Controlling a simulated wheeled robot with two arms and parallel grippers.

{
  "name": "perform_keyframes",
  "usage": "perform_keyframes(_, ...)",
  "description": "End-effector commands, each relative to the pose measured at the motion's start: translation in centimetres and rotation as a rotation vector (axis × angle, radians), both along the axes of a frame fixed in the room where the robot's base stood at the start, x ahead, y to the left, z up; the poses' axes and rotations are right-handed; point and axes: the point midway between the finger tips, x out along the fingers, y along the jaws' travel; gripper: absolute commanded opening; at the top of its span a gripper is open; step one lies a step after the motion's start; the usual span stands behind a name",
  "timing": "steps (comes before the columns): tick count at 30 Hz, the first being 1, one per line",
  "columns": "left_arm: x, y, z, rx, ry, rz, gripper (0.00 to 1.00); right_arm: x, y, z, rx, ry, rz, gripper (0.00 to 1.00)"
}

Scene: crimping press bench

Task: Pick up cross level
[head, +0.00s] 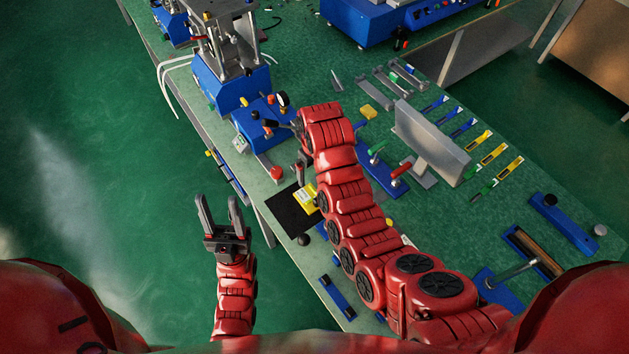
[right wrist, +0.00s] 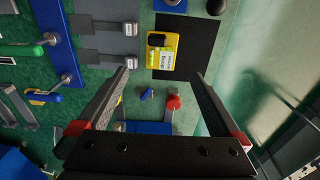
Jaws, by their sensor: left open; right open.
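A small yellow block with a black part and a white label, which I take for the cross level (head: 306,197), lies on a black mat (head: 287,212). In the right wrist view the yellow block (right wrist: 168,60) sits on the edge of the mat (right wrist: 201,45), just beyond the fingertips. My right gripper (right wrist: 160,74) is open and empty above the bench; in the head view it is partly hidden by my own arm. My left gripper (head: 219,200) is open and empty, over the floor left of the bench.
A red knob (head: 277,173) stands behind the mat and a dark round knob (head: 304,240) in front. A blue press (head: 231,80) stands at the back left. Toggle clamps (head: 398,182) and a grey upright plate (head: 432,140) are to the right.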

Motion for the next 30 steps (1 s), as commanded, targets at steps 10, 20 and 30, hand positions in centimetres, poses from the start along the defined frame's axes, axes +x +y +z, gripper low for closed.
perform_keyframes(10,0.0,0.0,-5.0,0.0,0.001,0.0,0.5,-0.9,0.1,-4.9,-0.014,0.042,0.012,1.0)
perform_keyframes(20,0.0,0.0,-3.2,0.0,0.0,0.0,0.5,-0.9,0.0,-9.5,-0.014,0.045,0.01,1.0)
perform_keyframes(30,0.0,0.0,-2.6,0.0,0.0,0.0,0.5,-0.7,0.1,-11.5,-0.011,0.035,0.01,1.0)
